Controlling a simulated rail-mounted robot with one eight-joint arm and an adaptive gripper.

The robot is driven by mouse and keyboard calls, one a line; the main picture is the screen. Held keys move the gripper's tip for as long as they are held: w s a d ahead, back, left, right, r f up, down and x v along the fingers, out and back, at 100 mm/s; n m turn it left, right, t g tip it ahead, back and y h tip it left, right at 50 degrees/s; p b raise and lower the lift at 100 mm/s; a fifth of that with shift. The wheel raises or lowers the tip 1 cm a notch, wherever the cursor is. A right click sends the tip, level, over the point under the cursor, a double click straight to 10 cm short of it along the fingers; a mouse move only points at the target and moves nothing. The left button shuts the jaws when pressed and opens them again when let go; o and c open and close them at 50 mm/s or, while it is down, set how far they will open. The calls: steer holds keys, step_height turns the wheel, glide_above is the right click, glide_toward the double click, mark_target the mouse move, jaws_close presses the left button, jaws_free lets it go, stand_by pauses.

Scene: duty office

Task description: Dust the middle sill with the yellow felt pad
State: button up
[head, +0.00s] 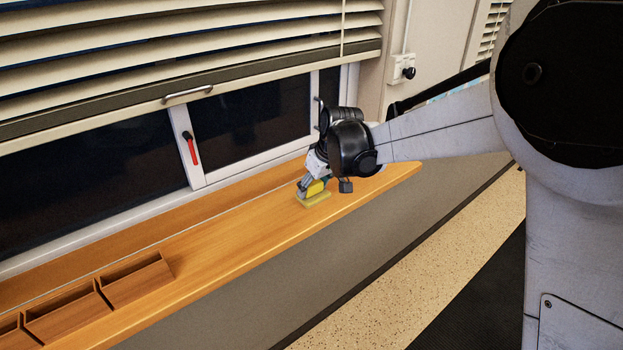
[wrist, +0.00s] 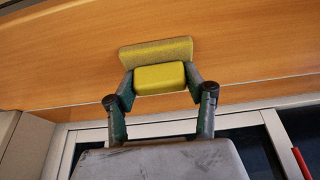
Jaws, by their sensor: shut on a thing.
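The yellow felt pad (head: 314,200) has a brighter yellow grip block on top and a duller, wider base. It is at the right part of the wooden sill (head: 215,248) under the window. Its base appears to lie flat on the sill, though exact contact is hard to tell. My gripper (head: 313,187) is above the pad, shut on its grip block. In the wrist view, my gripper's two fingers (wrist: 160,80) press the sides of the block, and the pad's base (wrist: 156,51) shows beyond it against the wood. My wrist hides part of the sill behind.
A wooden tray with several compartments (head: 138,278) stands at the sill's left end. The sill between tray and pad is bare. Above are a red window handle (head: 190,150) and lowered blinds (head: 190,50). The sill's right end (head: 408,170) is close to my wrist.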

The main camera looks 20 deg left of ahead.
steer(key=shift+s+d, duration=0.5)
steer(key=shift+d, duration=0.15)
steer(key=shift+s+r+p, duration=0.15)
steer(key=shift+r+p, duration=0.05)
steer(key=shift+p, duration=0.35)
steer(key=shift+w+a+f+b, duration=0.3)
steer(key=shift+w+a+b, duration=0.15)
steer(key=shift+w, duration=0.2)
steer(key=shift+w+a+r, duration=0.1)
steer(key=shift+w+a, duration=0.2)
steer(key=shift+a, duration=0.2)
steer(key=shift+w+a+r, duration=0.1)
steer(key=shift+w+a, duration=0.2)
steer(key=shift+a, duration=0.2)
steer(key=shift+a+r, duration=0.1)
step_height(320, 180, up, 3)
steer(key=shift+f+p, duration=0.1)
steer(key=shift+p, duration=0.3)
steer(key=shift+r+p, duration=0.35)
steer(key=shift+r, duration=0.3)
step_height(320, 180, up, 4)
steer(key=shift+f+p, duration=0.15)
steer(key=shift+p, duration=0.6)
